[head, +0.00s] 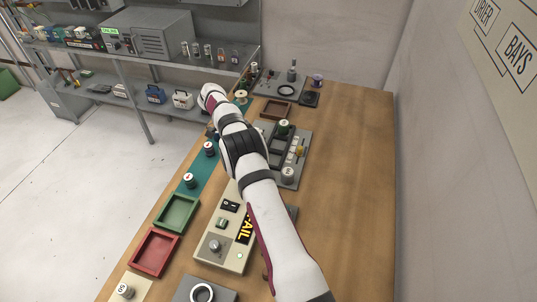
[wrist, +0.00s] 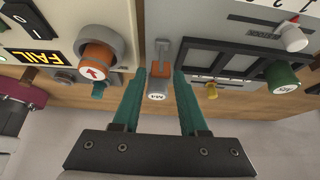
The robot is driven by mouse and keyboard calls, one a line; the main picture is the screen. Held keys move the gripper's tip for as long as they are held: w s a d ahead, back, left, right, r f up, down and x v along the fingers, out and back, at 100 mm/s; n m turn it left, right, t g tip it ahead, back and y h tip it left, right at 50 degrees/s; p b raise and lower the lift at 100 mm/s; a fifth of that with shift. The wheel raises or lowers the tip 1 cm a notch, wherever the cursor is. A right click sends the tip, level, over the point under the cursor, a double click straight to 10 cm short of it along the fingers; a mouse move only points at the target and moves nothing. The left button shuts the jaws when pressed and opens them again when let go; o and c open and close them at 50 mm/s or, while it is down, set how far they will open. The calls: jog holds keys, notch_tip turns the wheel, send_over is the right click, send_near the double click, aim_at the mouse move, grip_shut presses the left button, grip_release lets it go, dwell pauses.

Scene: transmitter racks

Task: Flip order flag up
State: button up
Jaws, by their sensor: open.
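My gripper (wrist: 160,74) has two teal fingers, open and apart in the wrist view. Between them shows a small brown-orange block with a white label (wrist: 157,86), at the end of a grey slotted bracket (wrist: 163,52). Gaps show between the block and both fingers, so it is not gripped. I cannot tell for sure whether this block is the order flag. In the head view my arm covers this spot, and the gripper is mostly hidden behind it.
The beige panel with the yellow FAIL display (wrist: 30,57) and a red-orange arrow knob (wrist: 96,62) lies left of the fingers. A grey panel with a green knob (wrist: 282,78) lies right. Green (head: 177,213) and red trays (head: 155,252) sit on the bench. The bench's right side is clear.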

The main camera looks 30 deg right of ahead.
jog(key=s+d+r, duration=0.8)
jog(key=r, duration=0.2)
jog(key=shift+s+r, duration=0.25)
jog(key=shift+s, duration=0.05)
jog(key=s+a+r+n+t+y, duration=0.2)
jog(key=s+a+r+n, duration=0.5)
jog(key=a, duration=0.3)
jog(key=s+a+n+t+y, duration=0.2)
jog(key=s+a+n+y, duration=0.2)
jog(key=s+a+n, duration=1)
jog(key=s+a, duration=0.1)
jog(key=s, duration=0.4)
jog(key=shift+s+a+f, duration=0.3)
jog(key=shift+f, duration=0.1)
